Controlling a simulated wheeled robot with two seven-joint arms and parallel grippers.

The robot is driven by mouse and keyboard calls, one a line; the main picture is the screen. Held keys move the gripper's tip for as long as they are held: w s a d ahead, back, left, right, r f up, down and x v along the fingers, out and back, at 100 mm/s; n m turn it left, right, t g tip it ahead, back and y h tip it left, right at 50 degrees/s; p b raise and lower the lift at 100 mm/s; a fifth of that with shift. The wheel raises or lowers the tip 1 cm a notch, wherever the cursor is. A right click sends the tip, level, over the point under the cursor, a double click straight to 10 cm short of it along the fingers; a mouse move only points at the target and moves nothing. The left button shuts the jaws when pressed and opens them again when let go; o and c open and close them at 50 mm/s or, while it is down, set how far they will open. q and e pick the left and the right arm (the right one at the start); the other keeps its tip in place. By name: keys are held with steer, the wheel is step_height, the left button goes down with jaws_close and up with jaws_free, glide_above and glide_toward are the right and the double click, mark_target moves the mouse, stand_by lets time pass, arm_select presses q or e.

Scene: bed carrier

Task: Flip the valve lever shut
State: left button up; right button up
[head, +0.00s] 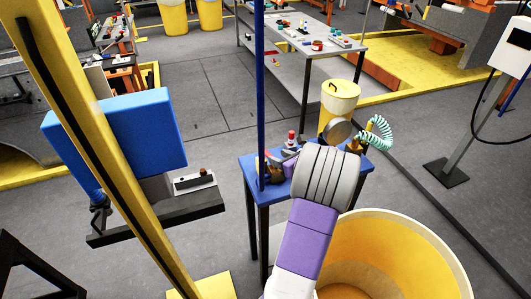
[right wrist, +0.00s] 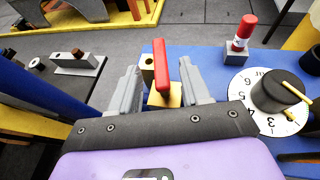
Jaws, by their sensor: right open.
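The valve has a red lever (right wrist: 160,68) on a brass body (right wrist: 164,99) and sits on a blue table top (right wrist: 205,59). In the right wrist view the lever points up the picture, away from my gripper's base. My right gripper (right wrist: 161,82) is open, with one grey finger on each side of the lever. Gaps show between the fingers and the lever. In the head view my right arm hides most of the valve, and my right gripper (head: 278,165) shows only partly at the blue table (head: 246,166). My left gripper is not in view.
A blue post (head: 260,90) rises at the table's left. A yellow canister (head: 339,100) and a coiled green hose (head: 378,135) are at its right.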

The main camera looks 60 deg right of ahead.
mark_target(267, 153)
steer(key=shift+x, duration=2.8)
steer(key=shift+a, duration=0.1)
jaws_close()
steer(key=shift+b, duration=0.3)
